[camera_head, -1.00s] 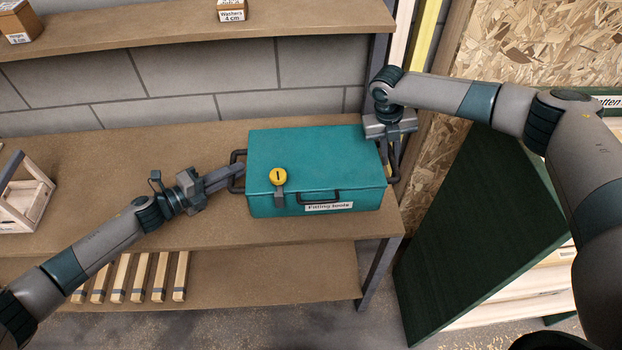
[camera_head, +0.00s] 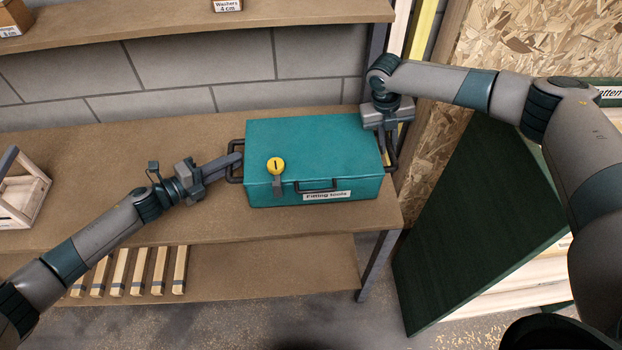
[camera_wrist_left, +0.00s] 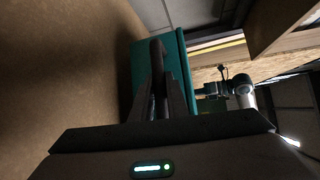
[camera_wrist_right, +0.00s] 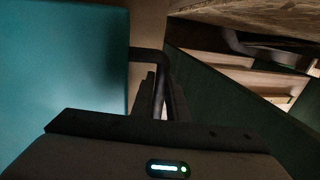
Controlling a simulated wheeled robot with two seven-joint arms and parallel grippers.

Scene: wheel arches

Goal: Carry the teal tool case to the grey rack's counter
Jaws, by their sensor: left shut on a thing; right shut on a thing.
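The teal tool case (camera_head: 330,146), labelled "Fitting tools", is closed and sits upright on the brown wooden counter (camera_head: 110,190) of a dark-framed rack, close to its right end. A yellow round tag (camera_head: 275,166) is on its lid edge. My left gripper (camera_head: 236,160) is shut on the case's left handle, which also shows in the left wrist view (camera_wrist_left: 157,50). My right gripper (camera_head: 388,150) is shut on the right handle; the right wrist view shows that handle (camera_wrist_right: 150,55) between the fingers. From these views I cannot tell whether the case presses fully on the counter.
An upper shelf (camera_head: 180,28) with small labelled boxes runs above the counter. A wooden crate (camera_head: 20,195) stands at the left. Wooden battens (camera_head: 140,270) lie on the lower shelf. A dark green panel (camera_head: 470,220) leans at the right.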

